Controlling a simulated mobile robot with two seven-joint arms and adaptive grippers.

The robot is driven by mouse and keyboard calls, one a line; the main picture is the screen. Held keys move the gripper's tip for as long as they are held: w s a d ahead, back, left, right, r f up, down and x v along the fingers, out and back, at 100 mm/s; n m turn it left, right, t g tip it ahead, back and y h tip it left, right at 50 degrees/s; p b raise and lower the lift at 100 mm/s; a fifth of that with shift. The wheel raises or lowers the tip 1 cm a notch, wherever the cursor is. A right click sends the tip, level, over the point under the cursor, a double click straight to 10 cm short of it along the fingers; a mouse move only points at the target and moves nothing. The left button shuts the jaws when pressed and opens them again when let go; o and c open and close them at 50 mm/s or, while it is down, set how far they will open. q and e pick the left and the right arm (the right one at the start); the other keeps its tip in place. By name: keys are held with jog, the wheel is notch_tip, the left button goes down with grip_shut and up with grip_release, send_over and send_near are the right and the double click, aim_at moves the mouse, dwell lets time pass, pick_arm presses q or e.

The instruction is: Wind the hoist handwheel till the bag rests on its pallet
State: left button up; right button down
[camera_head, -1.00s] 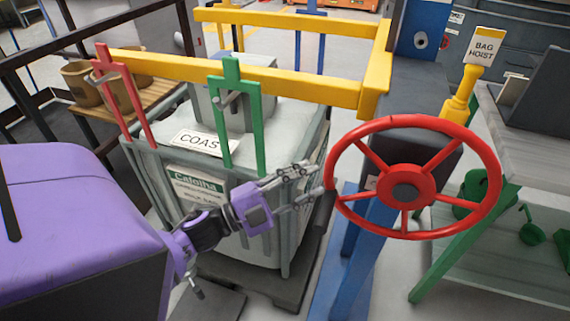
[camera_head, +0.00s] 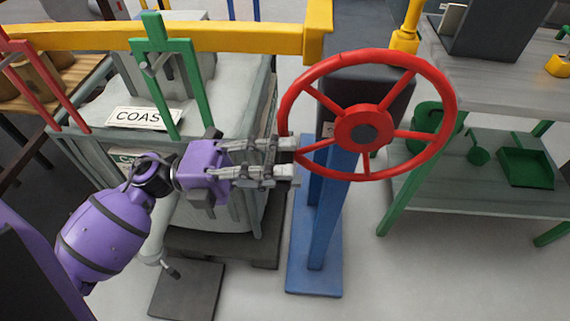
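The red handwheel (camera_head: 364,127) is mounted on a blue post (camera_head: 325,215) right of the bag. The large pale grey bag (camera_head: 255,100) bears a "COAS" label (camera_head: 143,117). Green (camera_head: 184,87) and red (camera_head: 65,115) hangers join it to the yellow frame (camera_head: 220,38). The dark pallet (camera_head: 268,248) shows below the bag; my arm hides part of the bag, and I cannot tell whether they touch. My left gripper (camera_head: 292,158) is open, its fingertips at the wheel's left rim. I cannot tell whether they touch it. My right gripper is out of view.
A grey bench (camera_head: 490,85) on green legs stands at the right, with green items (camera_head: 525,165) on its lower shelf. A yellow post (camera_head: 407,35) rises behind the wheel. A dark plate (camera_head: 187,292) lies on the floor. The floor at lower right is clear.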

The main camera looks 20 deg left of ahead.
pick_arm(q)
jog(key=shift+w+d+r, duration=0.1)
jog(key=shift+d, duration=0.3)
grip_shut()
